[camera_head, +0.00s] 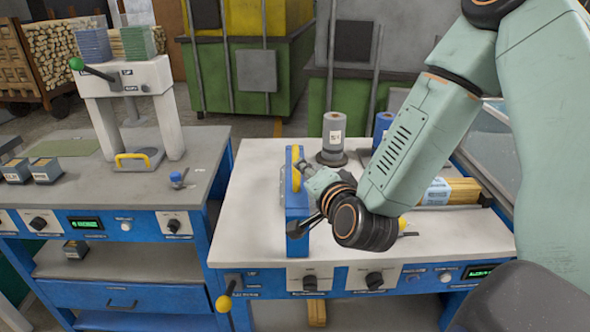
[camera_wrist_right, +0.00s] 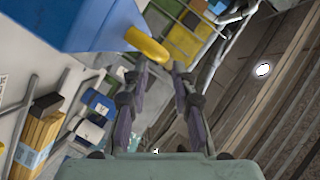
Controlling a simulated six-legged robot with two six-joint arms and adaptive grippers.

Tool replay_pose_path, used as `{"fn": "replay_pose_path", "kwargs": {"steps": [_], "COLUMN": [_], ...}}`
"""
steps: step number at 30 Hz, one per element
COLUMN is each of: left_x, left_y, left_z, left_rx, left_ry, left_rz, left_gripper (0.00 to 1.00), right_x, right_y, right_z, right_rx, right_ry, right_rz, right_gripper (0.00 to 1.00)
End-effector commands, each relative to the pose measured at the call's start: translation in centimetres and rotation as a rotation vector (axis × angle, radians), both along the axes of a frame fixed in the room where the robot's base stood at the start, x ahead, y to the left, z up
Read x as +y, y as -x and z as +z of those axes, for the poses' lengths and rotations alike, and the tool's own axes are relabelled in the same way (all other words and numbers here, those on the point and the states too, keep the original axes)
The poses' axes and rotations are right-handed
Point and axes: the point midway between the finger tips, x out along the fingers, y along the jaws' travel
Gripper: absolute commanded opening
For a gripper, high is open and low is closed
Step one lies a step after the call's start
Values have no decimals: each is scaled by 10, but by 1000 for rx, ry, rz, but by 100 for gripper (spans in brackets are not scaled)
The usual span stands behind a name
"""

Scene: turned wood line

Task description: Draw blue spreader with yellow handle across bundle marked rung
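The blue spreader (camera_head: 297,226) stands upright on the white-topped bench, with its yellow handle (camera_head: 296,168) near the top. In the right wrist view the blue body (camera_wrist_right: 75,22) fills the upper left and the yellow handle (camera_wrist_right: 146,44) lies just beyond my fingertips. My right gripper (camera_wrist_right: 161,69) has its fingers apart, with nothing clearly clasped; in the head view it is right beside the handle. A bundle of yellowish sticks (camera_head: 462,190) with a blue-and-white band lies at the bench's right; its label is too small to read. My left gripper is out of view.
A grey roll (camera_head: 334,133) on a dark base and a blue roll (camera_head: 383,128) stand at the bench's back. A second bench (camera_head: 100,205) at left holds a press frame (camera_head: 128,85) and small boxes. The front of the white bench top is mostly clear.

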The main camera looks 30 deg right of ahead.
Motion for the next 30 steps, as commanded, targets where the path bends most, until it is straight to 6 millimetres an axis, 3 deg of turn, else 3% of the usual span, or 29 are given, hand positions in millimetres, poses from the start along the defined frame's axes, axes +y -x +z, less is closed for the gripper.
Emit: {"fn": "replay_pose_path", "kwargs": {"steps": [6, 12, 25, 30], "left_x": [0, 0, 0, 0], "left_y": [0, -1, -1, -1], "left_z": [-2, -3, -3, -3], "left_rx": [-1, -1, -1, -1], "left_ry": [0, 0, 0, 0], "left_rz": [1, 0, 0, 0], "left_gripper": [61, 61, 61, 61], "right_x": [-7, -11, -13, -14], "right_y": [-39, -62, -70, -69], "right_z": [-7, -12, -13, -13], "right_rx": [-1, 0, -1, 0], "right_ry": [5, 1, 0, -1], "right_rz": [3, 3, 3, 2], "right_gripper": [26, 26, 26, 13]}}
